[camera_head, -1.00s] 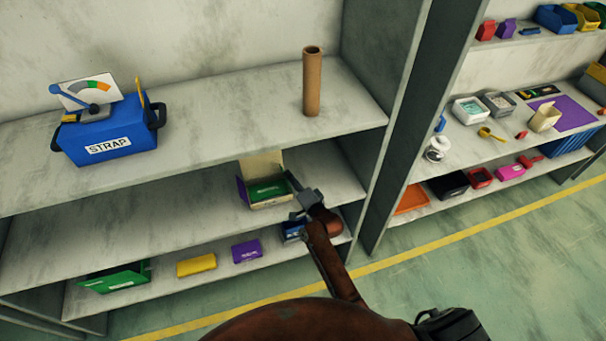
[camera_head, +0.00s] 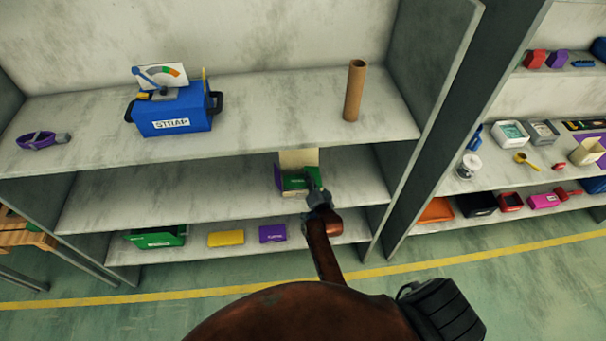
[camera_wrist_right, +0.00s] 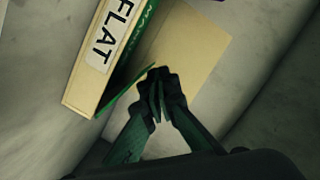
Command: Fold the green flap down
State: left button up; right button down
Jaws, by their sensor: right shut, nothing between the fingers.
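A small cream open box (camera_head: 296,193) stands on the middle shelf, with a cream flap (camera_head: 299,158) upright at its back. Green shows inside it and at its right side, where the green flap (camera_head: 314,174) stands partly behind my gripper. In the wrist view the cream box (camera_wrist_right: 84,88) has a FLAT label, and the green flap (camera_wrist_right: 124,91) shows as a thin, nearly edge-on strip. My right gripper (camera_head: 313,186) is at the box's right side. Its fingertips (camera_wrist_right: 158,80) are shut and empty, close beside the green flap; contact is unclear. My left gripper is out of view.
The upper shelf holds a blue STRAP box (camera_head: 172,112), a cardboard tube (camera_head: 355,90) and a purple strap (camera_head: 37,140). Below are green (camera_head: 157,238), yellow (camera_head: 226,238) and purple (camera_head: 272,233) boxes. A grey upright panel (camera_head: 430,100) stands right of the box. The middle shelf's left is clear.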

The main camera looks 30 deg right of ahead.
jog(key=shift+w+a+f, duration=0.15)
jog(key=shift+a+f, duration=0.25)
jog(key=shift+f, duration=0.2)
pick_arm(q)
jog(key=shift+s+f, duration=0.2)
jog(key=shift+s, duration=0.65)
pick_arm(e)
jog(key=shift+a+f, duration=0.2)
jog(key=shift+f, duration=0.1)
jog(key=shift+w+f, duration=0.1)
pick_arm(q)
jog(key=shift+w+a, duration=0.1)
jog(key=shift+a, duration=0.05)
